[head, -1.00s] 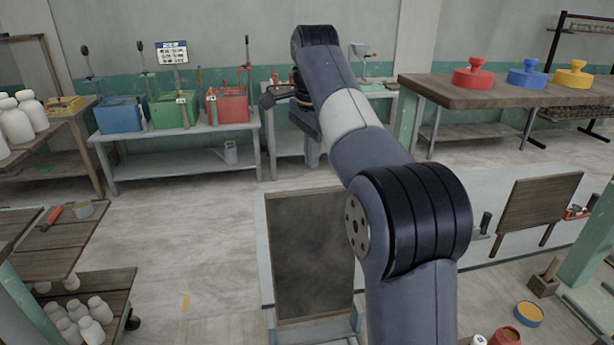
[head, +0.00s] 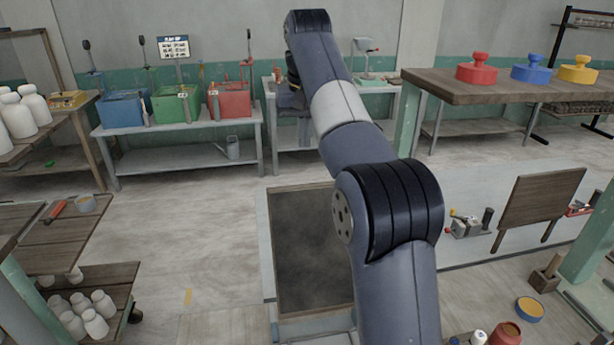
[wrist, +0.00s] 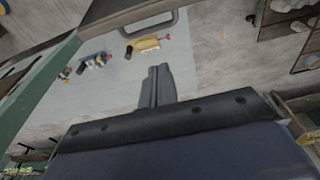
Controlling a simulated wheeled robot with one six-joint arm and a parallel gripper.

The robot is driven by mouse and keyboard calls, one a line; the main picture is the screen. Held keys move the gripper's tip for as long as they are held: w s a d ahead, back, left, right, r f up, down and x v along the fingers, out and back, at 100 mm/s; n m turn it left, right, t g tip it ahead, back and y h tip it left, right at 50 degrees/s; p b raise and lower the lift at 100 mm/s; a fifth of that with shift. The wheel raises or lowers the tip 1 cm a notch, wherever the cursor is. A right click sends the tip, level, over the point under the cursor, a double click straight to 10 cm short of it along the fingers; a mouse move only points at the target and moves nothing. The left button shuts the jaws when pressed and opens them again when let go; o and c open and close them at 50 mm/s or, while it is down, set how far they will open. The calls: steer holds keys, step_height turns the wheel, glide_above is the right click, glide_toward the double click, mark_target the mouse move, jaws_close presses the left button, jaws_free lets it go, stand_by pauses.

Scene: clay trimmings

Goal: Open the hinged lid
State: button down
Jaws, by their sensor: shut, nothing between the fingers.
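A dark rectangular panel (head: 312,250) in a pale frame lies low in the middle of the head view; I cannot tell whether it is the lid or an opening. My arm covers its right side. In the wrist view a grey loop handle (wrist: 148,22) shows at the top, on the edge of a dark board (wrist: 110,8) that may be the lid. My gripper (wrist: 158,72) is shut and empty, its fingertips apart from the handle in the picture. In the head view the fingers are hidden behind my arm.
Blue, green and red bins (head: 172,107) stand on a bench at the back left. A wooden table (head: 490,90) with red, blue and yellow knobbed pieces is at the right. A brown board (head: 540,210) stands at right. The floor at left of centre is clear.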

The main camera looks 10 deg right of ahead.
step_height(320, 180, down, 9)
steer(key=s, duration=0.2)
steer(key=shift+s+r, duration=0.2)
steer(key=shift+s, duration=0.05)
stand_by(0.3)
